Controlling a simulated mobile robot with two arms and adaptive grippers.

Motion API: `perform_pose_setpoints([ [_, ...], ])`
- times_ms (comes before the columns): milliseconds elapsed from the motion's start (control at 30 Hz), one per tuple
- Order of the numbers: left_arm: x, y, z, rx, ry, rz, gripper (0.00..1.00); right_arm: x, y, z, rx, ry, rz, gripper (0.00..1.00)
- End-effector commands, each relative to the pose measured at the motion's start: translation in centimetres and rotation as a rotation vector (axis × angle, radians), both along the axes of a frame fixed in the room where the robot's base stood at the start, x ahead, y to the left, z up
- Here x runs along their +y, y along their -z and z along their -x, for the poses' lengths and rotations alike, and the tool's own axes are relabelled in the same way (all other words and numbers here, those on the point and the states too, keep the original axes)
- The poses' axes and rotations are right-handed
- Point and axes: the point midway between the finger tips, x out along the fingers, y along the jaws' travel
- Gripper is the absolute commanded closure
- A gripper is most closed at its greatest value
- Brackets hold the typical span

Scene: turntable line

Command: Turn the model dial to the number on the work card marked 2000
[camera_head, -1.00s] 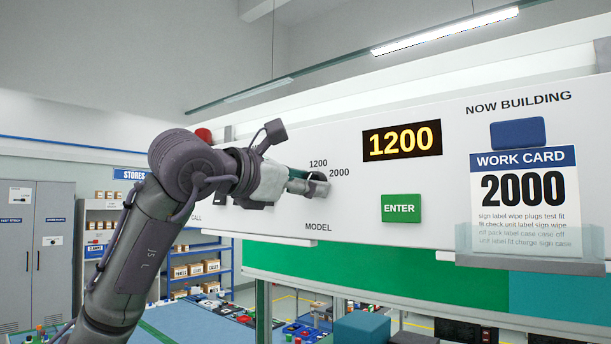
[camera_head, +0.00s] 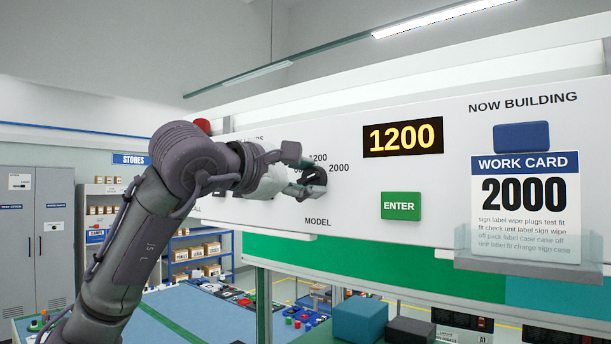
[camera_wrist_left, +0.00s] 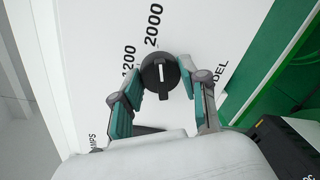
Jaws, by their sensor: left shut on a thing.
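The black model dial (camera_head: 319,176) is on the white panel (camera_head: 350,205), partly hidden by my left gripper (camera_head: 306,181) in the head view. In the left wrist view the dial (camera_wrist_left: 160,75) sits between the two fingers and my left gripper (camera_wrist_left: 162,88) is shut on it. The dial's white mark runs roughly toward the printed 2000 (camera_wrist_left: 152,26), with 1200 (camera_wrist_left: 128,62) to one side. The work card (camera_head: 525,200) reads 2000. The display (camera_head: 403,137) reads 1200. My right gripper is not in view.
The green ENTER button (camera_head: 400,206) is right of the dial. The card sits in a clear holder (camera_head: 535,246). Below the panel is a blue table (camera_head: 190,315) with small parts. Grey cabinets (camera_head: 38,235) and shelves (camera_head: 200,245) stand at the back left.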

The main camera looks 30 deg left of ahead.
Motion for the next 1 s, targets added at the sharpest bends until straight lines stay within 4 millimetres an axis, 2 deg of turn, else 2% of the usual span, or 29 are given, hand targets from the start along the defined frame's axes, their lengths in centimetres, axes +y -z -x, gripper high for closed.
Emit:
perform_pose_setpoints([
  [400, 0.0, -0.1, 0.0, -0.004, -0.001, -0.009, 0.91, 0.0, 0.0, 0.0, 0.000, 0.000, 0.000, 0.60],
  [433, 0.0, -0.1, 0.0, -0.004, -0.001, -0.009, 0.53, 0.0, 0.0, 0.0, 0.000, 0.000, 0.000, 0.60],
  [567, 0.0, -0.1, 0.0, -0.003, -0.001, -0.008, 0.31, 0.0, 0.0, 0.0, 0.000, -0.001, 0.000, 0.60],
  [867, 0.0, 0.0, 0.1, -0.002, 0.000, -0.007, 0.31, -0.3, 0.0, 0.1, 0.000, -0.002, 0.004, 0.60],
  [1000, 0.2, -0.2, 1.1, -0.003, -0.001, -0.007, 0.31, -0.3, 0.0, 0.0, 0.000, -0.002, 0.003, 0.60],
])
